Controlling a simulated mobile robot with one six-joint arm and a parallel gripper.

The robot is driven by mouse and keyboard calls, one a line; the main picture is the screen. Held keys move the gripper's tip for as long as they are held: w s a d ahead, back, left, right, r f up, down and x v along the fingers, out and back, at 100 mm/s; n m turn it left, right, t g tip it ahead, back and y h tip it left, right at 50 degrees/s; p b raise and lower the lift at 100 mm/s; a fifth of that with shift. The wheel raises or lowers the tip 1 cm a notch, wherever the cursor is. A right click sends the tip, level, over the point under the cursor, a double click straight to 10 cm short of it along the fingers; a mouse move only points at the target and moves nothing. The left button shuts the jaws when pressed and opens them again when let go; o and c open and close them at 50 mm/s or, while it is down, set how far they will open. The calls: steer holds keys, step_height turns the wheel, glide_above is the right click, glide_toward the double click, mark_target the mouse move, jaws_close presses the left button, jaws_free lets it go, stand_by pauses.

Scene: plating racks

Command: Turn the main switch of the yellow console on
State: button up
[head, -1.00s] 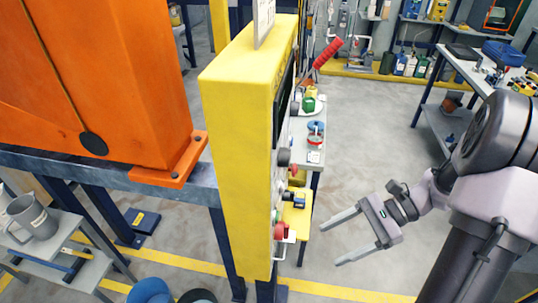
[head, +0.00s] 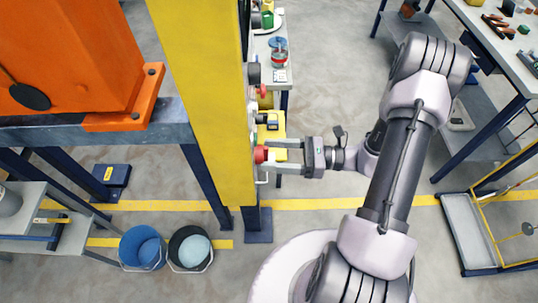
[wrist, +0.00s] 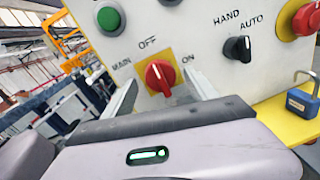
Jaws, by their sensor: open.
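The yellow console (head: 200,90) stands upright left of centre in the head view, its panel facing right. In the wrist view its main switch (wrist: 160,76) is a red rotary handle on a yellow plate, marked MAIN, OFF and ON. My gripper (head: 272,156) is open at the panel, level with a red knob (head: 260,155). In the wrist view, its fingers lie on either side of the main switch, one lower left, one right. Whether they touch the handle I cannot tell.
A green button (wrist: 109,19), a black HAND/AUTO selector (wrist: 238,48) and a red button (wrist: 306,18) are nearby on the panel. A blue padlock (wrist: 302,101) sits at the right. Blue (head: 143,248) and black (head: 190,249) buckets stand on the floor.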

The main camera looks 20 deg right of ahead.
steer(key=shift+w+a, duration=0.25)
steer(key=shift+a, duration=0.4)
steer(key=c, duration=1.4)
steer(key=shift+o, duration=0.2)
